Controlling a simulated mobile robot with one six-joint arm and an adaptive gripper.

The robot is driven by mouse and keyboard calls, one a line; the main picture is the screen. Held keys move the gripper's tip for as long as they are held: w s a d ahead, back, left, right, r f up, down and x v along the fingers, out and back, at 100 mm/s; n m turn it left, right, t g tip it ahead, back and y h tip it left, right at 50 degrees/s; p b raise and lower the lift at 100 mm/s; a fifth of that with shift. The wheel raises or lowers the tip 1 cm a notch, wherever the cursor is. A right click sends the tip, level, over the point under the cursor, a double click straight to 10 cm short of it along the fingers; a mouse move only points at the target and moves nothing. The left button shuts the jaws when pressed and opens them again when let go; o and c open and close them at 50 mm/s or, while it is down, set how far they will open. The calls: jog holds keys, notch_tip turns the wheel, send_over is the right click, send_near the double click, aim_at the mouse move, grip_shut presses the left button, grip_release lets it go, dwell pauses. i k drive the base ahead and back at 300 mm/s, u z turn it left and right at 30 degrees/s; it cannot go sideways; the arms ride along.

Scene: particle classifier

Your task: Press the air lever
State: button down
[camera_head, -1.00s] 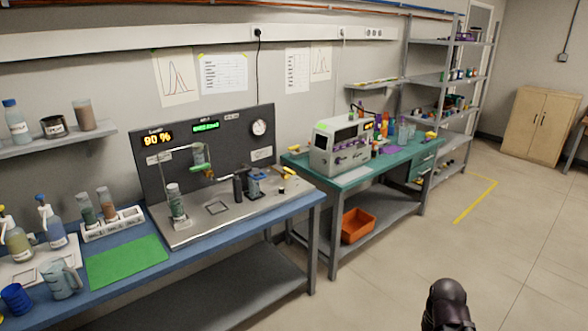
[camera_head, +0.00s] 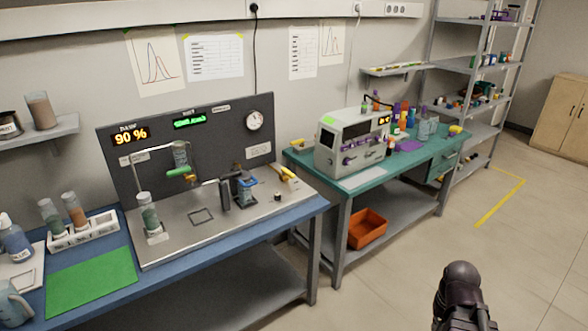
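The classifier rig stands on the left bench, with a dark back panel (camera_head: 220,120) and a steel base plate (camera_head: 205,235). No label that I can read marks the air lever. A yellow handle (camera_head: 288,173) sits at the plate's right end. A green handle (camera_head: 178,171) is under the hanging glass vessel (camera_head: 181,153). A black upright part (camera_head: 225,195) and a blue-and-black device (camera_head: 246,186) stand on the plate between them. My gripper's fingers are not in view; only a dark part of my arm shows at the bottom right, well away from the rig.
The panel carries a 90 % display (camera_head: 130,136) and a round gauge (camera_head: 254,121). A tube rack (camera_head: 82,231) and a green mat (camera_head: 92,282) lie left of the rig. A green table (camera_head: 375,178) with a grey instrument stands to the right. Open floor lies in front.

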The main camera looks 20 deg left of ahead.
aim_at(284, 170)
jog(key=i, duration=1.45)
jog(key=u, duration=1.7)
jog(key=k, duration=0.55)
jog(key=u, duration=0.15)
